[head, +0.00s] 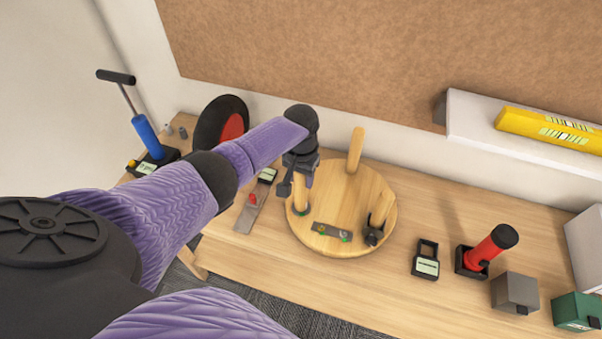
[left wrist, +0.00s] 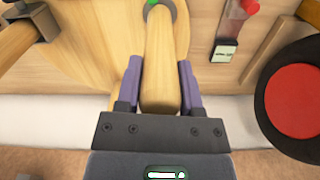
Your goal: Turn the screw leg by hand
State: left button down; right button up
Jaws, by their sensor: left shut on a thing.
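A round wooden stool seat (head: 341,222) lies upside down on the workbench, with three wooden legs standing up from it. My left gripper (head: 302,180) is shut on the left leg, the screw leg (head: 301,196). In the left wrist view the screw leg (left wrist: 160,65) runs between the two purple fingers, with a grey ring and a green mark at its base. The back leg (head: 355,149) stands free. The right leg (head: 380,208) has a dark clamp (head: 373,237) at its foot. A metal plate (head: 331,232) lies on the seat. My right gripper is not in view.
A scraper with a red knob (head: 252,199) lies left of the seat. A black and red wheel (head: 221,122) and a blue pump (head: 147,137) stand farther left. A black tagged item (head: 426,259), a red cylinder (head: 490,246) and boxes (head: 515,292) stand to the right. A shelf (head: 485,132) holds a yellow level.

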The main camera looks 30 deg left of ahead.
pick_arm(q)
jog(key=m, duration=0.5)
jog(key=shift+m, duration=1.5)
jog(key=shift+r, duration=0.1)
jog(key=shift+c, duration=1.8)
grip_release()
jog(key=shift+o, duration=0.6)
